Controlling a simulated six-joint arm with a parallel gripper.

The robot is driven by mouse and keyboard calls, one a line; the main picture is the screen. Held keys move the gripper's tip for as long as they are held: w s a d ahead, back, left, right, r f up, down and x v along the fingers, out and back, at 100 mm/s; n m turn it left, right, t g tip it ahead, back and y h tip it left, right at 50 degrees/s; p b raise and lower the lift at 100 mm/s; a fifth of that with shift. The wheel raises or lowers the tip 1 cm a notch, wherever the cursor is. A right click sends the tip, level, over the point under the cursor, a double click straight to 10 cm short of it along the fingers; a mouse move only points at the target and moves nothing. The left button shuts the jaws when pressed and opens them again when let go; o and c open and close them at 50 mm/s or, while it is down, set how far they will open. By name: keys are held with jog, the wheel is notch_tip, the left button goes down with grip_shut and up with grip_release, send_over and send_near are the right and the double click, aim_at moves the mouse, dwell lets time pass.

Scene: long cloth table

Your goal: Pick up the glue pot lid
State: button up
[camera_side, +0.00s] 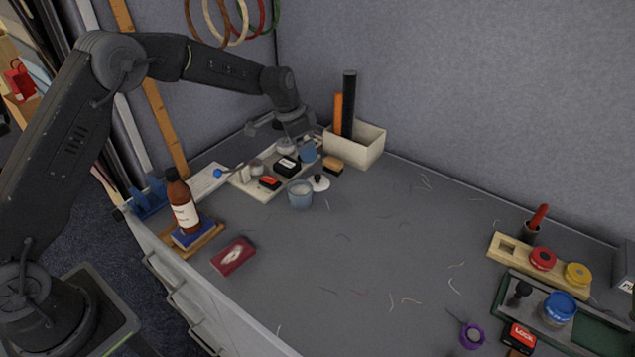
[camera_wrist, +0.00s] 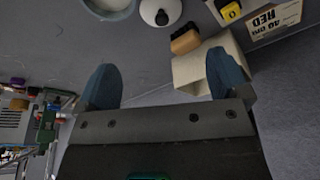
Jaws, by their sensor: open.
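The glue pot lid (camera_side: 318,183) is a small white disc with a dark knob, lying on the grey table just right of the pale blue-grey glue pot (camera_side: 300,194). In the wrist view the lid (camera_wrist: 160,11) is at the top edge, partly cut off, with the pot (camera_wrist: 108,5) to its left. My gripper (camera_wrist: 160,62) is open, its two blue fingers wide apart with nothing between them. In the side view my gripper (camera_side: 296,136) hangs over the back tray, behind and above the lid. The lid lies apart from the fingers.
A pale tray (camera_side: 246,188) with stamps and small pots sits under my gripper. A cream box (camera_side: 354,151) with upright rolls stands behind the lid, and a wooden-backed block (camera_side: 333,165) lies close to it. A brown bottle (camera_side: 182,203) stands at left. The table's middle is mostly clear.

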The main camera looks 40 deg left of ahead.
send_over(317, 176)
jog(key=s+a, duration=0.1)
jog(key=s, duration=0.1)
jog(key=x, duration=0.4)
jog(key=s+a+x, duration=0.1)
jog(key=x, duration=0.1)
jog(key=shift+f, duration=0.45)
jog(key=shift+w+x, duration=0.15)
jog(key=shift+x, duration=1.25)
jog(key=shift+w+x, duration=0.15)
jog(key=shift+x, duration=1.2)
jog(key=shift+d+r, duration=0.1)
jog(key=c, duration=1)
